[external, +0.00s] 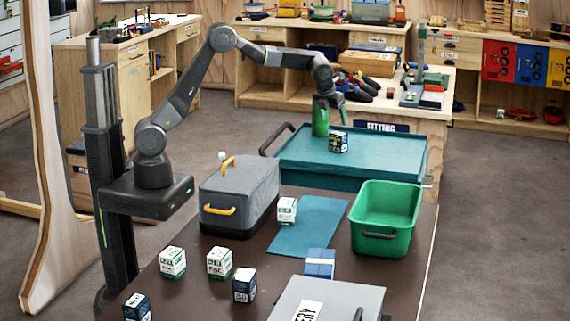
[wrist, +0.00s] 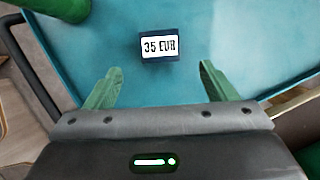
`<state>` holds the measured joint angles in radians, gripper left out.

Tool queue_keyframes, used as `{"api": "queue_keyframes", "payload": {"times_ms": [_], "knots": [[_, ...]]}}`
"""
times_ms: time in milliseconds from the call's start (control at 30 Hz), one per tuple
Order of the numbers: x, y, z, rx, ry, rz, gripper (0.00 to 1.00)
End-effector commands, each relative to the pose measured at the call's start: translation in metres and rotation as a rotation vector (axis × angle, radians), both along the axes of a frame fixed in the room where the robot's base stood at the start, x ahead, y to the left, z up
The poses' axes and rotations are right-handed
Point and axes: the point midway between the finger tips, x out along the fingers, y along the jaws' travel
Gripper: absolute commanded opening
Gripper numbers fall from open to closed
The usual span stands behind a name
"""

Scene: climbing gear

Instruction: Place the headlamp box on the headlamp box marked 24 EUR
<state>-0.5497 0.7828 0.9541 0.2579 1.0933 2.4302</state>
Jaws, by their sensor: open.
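A dark blue box with a white label reading 35 EUR stands on the teal tray (external: 290,157). The box shows in the external view (external: 338,142) and in the wrist view (wrist: 159,46). My gripper (wrist: 157,70) is open, its green fingers spread wide, with the box ahead of the gap and not between the fingertips. In the external view my gripper (external: 328,103) hangs above the tray. Two similar dark blue boxes stand on the brown table, one near the front (external: 244,285) and one at the lower left edge (external: 137,307). No 24 EUR mark is readable.
A green cylinder (external: 320,121) stands close to my gripper. White-green boxes (external: 173,262) (external: 219,262) (external: 286,211), a grey case (external: 240,197), a green bin (external: 386,218), a blue banded box (external: 320,263) and a grey lidded box (external: 330,299) occupy the table. The tray's right side is clear.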

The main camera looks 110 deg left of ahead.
Motion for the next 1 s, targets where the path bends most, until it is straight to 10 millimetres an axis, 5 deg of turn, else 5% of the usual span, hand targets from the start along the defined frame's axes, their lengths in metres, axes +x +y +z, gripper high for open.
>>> {"api": "queue_keyframes", "payload": {"times_ms": [300, 467, 800, 1000], "knots": [[0.002, -0.002, -0.001, -0.003, -0.008, 0.003, 0.78], [0.025, -0.028, -0.012, -0.067, -0.145, 0.066, 0.78], [0.106, -0.121, -0.022, -0.467, -0.766, 0.582, 0.78], [0.119, -0.138, -0.018, -0.706, -1.087, 1.012, 0.78]]}}
